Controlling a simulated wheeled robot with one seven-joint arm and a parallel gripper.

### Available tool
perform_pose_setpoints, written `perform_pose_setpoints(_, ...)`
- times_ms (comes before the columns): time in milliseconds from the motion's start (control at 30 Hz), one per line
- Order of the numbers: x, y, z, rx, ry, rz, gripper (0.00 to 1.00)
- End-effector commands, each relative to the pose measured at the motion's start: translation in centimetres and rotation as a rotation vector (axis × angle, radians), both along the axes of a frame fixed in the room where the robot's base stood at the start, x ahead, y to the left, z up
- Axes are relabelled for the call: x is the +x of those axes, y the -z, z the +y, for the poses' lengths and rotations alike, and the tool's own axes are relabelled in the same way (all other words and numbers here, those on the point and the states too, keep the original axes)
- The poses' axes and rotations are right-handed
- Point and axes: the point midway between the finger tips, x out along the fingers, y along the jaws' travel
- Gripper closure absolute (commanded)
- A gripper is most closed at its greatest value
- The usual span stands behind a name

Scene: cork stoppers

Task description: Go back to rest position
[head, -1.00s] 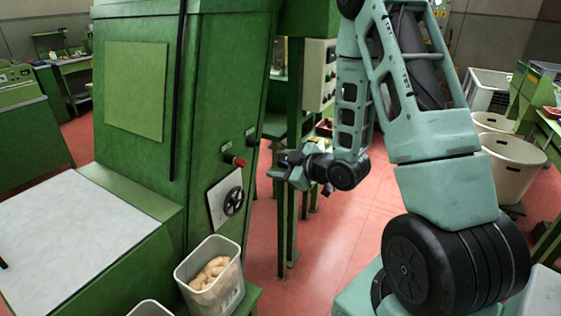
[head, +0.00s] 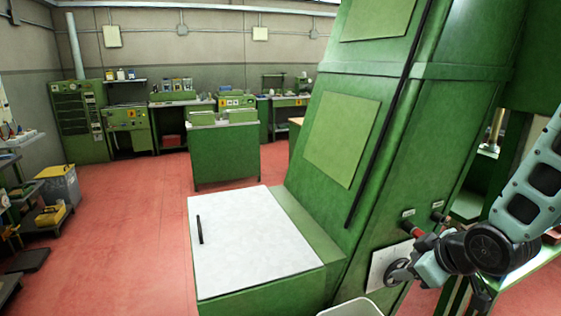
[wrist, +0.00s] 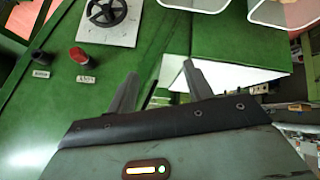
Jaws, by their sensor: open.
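My gripper (head: 420,258) is at the right of the head view, in front of the green machine's control panel. In the wrist view its two grey fingers (wrist: 160,88) stand apart with nothing between them. The black handwheel (head: 398,272) on its white plate appears just beside the gripper in the head view, and also at the top of the wrist view (wrist: 112,12). A red knob (head: 411,229) sits above it. My pale teal arm reaches in from the right edge. Whether the gripper touches the machine cannot be told from the head view; in the wrist view the fingers look clear of it.
The tall green machine (head: 345,120) stands close, with a white-topped lower box (head: 245,240) to its left. A white bin's rim (head: 350,308) shows at the bottom edge. Open red floor (head: 130,235) lies to the left, with green benches (head: 225,155) farther back.

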Motion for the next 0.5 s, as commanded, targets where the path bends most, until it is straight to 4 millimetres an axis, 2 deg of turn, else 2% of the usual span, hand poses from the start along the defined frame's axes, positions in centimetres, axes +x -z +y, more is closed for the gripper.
perform_pose_setpoints(33,-1.3,-0.7,2.4,-0.002,-0.015,0.055,0.49)
perform_pose_setpoints(167,-6.2,-1.8,7.2,-0.016,-0.015,0.239,0.49)
perform_pose_setpoints(233,-9.5,-2.5,9.5,-0.031,-0.014,0.337,0.49)
perform_pose_setpoints(300,-12.9,-3.3,11.2,-0.051,-0.016,0.431,0.49)
perform_pose_setpoints(400,-17.6,-4.4,12.8,-0.086,-0.016,0.545,0.49)
perform_pose_setpoints(500,-21.2,-5.2,13.6,-0.118,-0.016,0.629,0.49)
